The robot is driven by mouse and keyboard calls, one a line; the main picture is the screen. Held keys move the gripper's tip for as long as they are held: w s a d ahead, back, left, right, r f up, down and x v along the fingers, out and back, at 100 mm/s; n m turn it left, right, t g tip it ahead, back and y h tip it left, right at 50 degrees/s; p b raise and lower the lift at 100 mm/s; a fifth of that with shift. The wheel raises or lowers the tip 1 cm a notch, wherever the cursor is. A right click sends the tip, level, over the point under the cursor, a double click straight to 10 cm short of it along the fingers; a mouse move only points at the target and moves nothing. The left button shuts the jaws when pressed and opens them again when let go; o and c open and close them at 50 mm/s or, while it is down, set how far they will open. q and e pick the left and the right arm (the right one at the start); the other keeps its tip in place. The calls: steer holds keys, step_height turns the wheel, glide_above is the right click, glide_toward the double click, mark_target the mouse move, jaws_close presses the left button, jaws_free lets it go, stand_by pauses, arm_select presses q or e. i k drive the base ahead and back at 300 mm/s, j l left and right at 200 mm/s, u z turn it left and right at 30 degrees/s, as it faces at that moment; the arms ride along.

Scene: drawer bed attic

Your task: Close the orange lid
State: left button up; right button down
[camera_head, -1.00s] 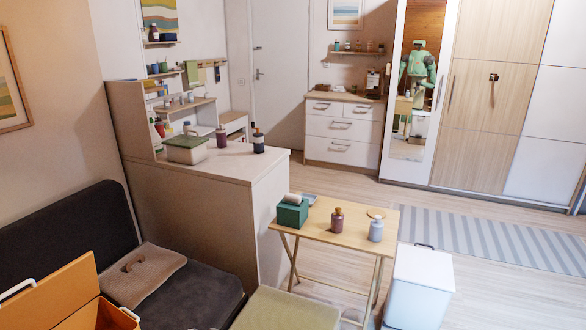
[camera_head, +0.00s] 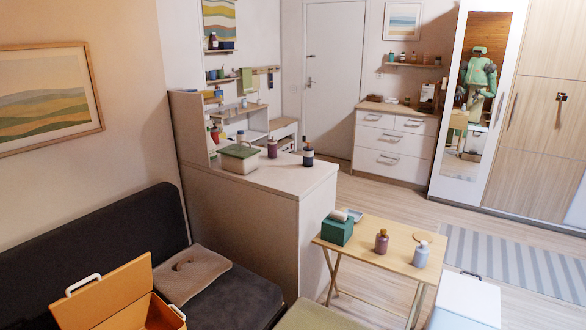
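The orange lid (camera_head: 103,294) stands raised and tilted back at the lower left. It has a white handle (camera_head: 83,284) on its upper edge. It belongs to an orange box (camera_head: 160,314) in front of the dark sofa, cut off by the bottom edge of the picture. A second white handle shows on the box's right side. The box's inside is mostly out of view. Neither of my grippers is in view.
The dark sofa (camera_head: 95,235) with a beige cushion (camera_head: 192,272) lies behind the box. A light cabinet (camera_head: 250,225) and a folding wooden table (camera_head: 360,245) with bottles stand to the right. Open floor lies beyond, with a striped rug (camera_head: 510,263).

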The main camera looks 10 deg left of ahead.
mark_target(83, 309)
steer(key=i+u, duration=0.1)
steer(key=i, duration=0.4)
steer(key=u, duration=1.65)
